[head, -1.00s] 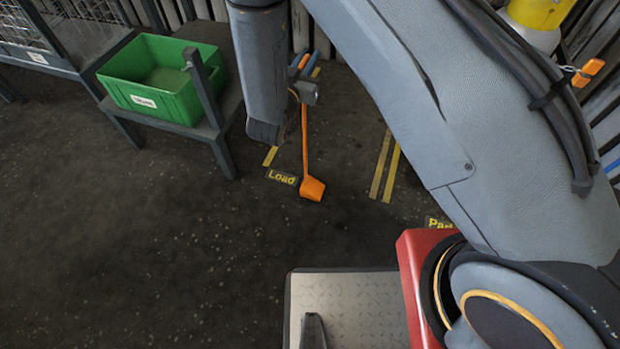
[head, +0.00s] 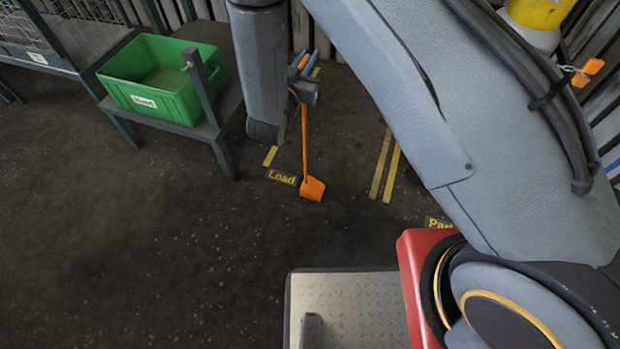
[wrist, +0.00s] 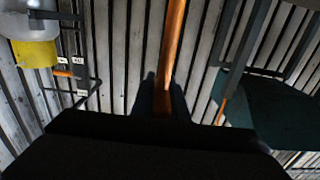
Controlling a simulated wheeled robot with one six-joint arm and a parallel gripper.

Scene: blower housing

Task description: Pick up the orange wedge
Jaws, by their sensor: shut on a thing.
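The orange wedge (head: 312,189) is at floor level beside the yellow "Load" marking. A long thin orange handle (head: 304,140) rises from it to my gripper (head: 306,75), which is partly hidden by my arm in the head view. In the wrist view the handle (wrist: 174,45) runs between the fingers of my gripper (wrist: 163,98), and they are shut on it. The wedge block itself is out of the wrist view. I cannot tell whether its base touches the floor.
A green bin (head: 170,105) stands on a dark stand (head: 228,145) to the left of the wedge. Yellow floor lines (head: 386,168) lie to its right. A slatted wall (wrist: 120,50) is behind. The dark floor in front and to the left is clear.

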